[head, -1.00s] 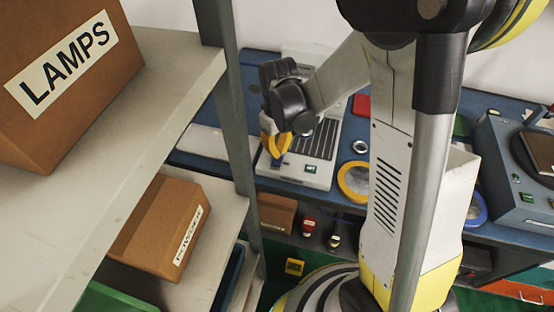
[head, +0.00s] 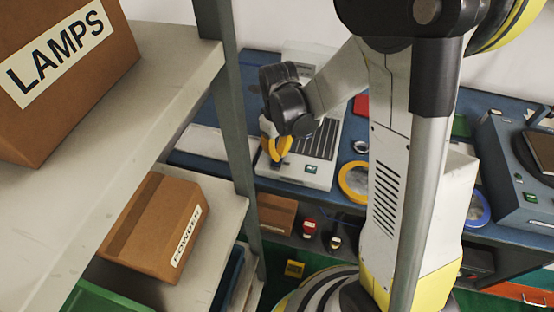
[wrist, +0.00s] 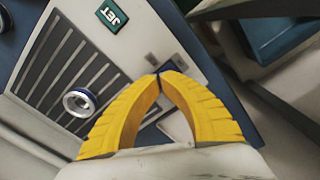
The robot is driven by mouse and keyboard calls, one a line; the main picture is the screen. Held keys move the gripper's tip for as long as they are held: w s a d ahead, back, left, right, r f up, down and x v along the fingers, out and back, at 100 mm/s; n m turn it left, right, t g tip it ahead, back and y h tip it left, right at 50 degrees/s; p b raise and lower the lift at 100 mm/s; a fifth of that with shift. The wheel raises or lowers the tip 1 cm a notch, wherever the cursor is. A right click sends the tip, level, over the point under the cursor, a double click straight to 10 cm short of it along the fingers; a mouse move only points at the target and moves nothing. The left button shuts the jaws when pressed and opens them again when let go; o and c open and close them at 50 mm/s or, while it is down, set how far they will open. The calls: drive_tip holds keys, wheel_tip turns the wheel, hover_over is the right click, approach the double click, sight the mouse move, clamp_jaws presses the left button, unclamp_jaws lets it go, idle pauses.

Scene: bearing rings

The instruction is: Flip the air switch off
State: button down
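A pale machine (head: 322,160) with a dark slotted grille stands on the blue bench. In the wrist view its top shows a green JET label (wrist: 112,14), the grille (wrist: 75,65) and small light grey squares (wrist: 150,58). My gripper (head: 276,157) is over the machine's left front part. In the wrist view my gripper's yellow fingers (wrist: 165,76) meet at the tips with nothing visible held. Whether they touch the machine is unclear.
A metal ring (wrist: 78,101) lies on the grille. A yellow ring (head: 354,182) and a small metal ring (head: 361,147) lie on the bench to the right. A shelf post (head: 232,110) and shelves with a LAMPS box (head: 90,110) and a POWDER box (head: 150,225) stand left.

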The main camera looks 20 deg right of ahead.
drive_tip(key=shift+f, duration=0.35)
drive_tip(key=shift+r+p, duration=2.35)
drive_tip(key=shift+r, duration=1.2)
